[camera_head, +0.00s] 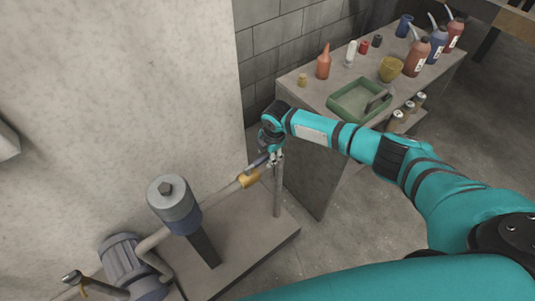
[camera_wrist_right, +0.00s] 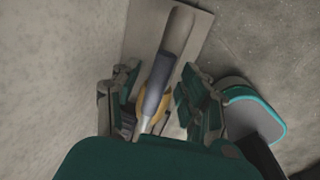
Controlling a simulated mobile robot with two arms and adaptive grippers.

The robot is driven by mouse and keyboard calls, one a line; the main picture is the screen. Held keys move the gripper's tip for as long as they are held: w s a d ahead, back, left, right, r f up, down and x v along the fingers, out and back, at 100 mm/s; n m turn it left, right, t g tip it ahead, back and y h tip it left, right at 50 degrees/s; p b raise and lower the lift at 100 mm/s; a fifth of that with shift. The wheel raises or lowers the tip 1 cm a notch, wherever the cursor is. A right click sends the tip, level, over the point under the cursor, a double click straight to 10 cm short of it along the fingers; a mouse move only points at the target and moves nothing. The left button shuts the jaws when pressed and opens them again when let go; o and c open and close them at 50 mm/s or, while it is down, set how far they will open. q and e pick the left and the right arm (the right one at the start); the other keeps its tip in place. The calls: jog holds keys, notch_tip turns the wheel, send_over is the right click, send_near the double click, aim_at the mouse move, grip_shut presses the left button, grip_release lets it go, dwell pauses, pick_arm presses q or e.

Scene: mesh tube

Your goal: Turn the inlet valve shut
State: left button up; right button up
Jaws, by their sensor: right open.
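A valve with a yellow body (camera_head: 248,178) sits on the pipe to the right of the pump. Its grey lever handle (camera_head: 259,162) points up and right, toward my right gripper (camera_head: 274,158). In the right wrist view, the grey lever (camera_wrist_right: 156,86) lies between the open fingers, with the yellow body partly hidden behind it; I cannot tell whether a finger touches it. A second valve with a dark lever (camera_head: 72,277) stands at the lower left. I cannot tell from labels which one is the inlet. My left gripper is not in view.
The pump motor (camera_head: 125,262) and a grey-blue canister (camera_head: 174,205) stand on a base plate (camera_head: 262,238) against the concrete wall. A bench (camera_head: 312,108) with bottles and a green tray (camera_head: 342,112) stands close behind my right arm. The floor at front is clear.

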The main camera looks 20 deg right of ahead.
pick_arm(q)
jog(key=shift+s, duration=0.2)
pick_arm(e)
jog(key=shift+c, duration=0.4)
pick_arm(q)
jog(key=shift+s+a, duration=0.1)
pick_arm(e)
grip_shut()
jog(key=shift+s+d+r+m+p, duration=0.15)
jog(key=shift+s+m+p, duration=0.3)
jog(key=shift+p, duration=0.45)
pick_arm(q)
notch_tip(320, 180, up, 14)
jog(key=p, duration=1.2)
pick_arm(e)
jog(key=s+a+m+h, duration=0.1)
jog(key=s+m, duration=0.3)
jog(key=m, duration=0.4)
jog(key=s+a+m+g+h, duration=0.1)
jog(key=s+a+m, duration=0.3)
jog(key=m, duration=0.5)
jog(key=shift+s+a+h, duration=0.25)
jog(key=shift+s+h, duration=0.15)
jog(key=shift+s, duration=0.15)
